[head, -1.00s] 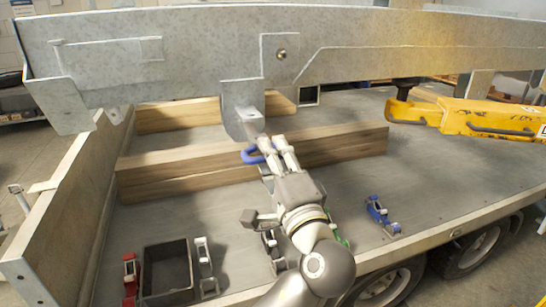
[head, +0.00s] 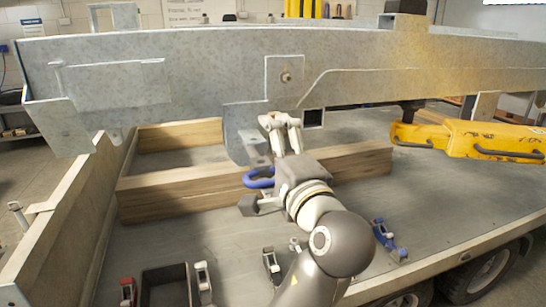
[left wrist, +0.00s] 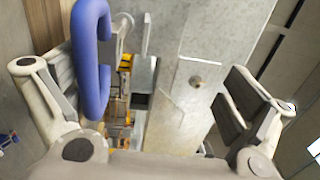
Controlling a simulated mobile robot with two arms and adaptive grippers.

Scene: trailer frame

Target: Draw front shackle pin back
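The blue front shackle (head: 258,178) hangs at the lower end of the grey lug (head: 236,132) under the near side of the suspended trailer frame (head: 200,80). Its blue bow (left wrist: 90,55) is large and close at the left of the left wrist view, beside the left finger. I cannot make out the shackle pin clearly. My left gripper (head: 280,124) is up beside the lug, right of and above the shackle. Its fingers are spread wide in the left wrist view, with nothing held between them. My right gripper is not in view.
A yellow lifting beam (head: 470,138) is at the right. Another blue shackle (head: 388,240) stands on the deck, with a black bin (head: 165,285) and a red shackle (head: 128,290) at the front left.

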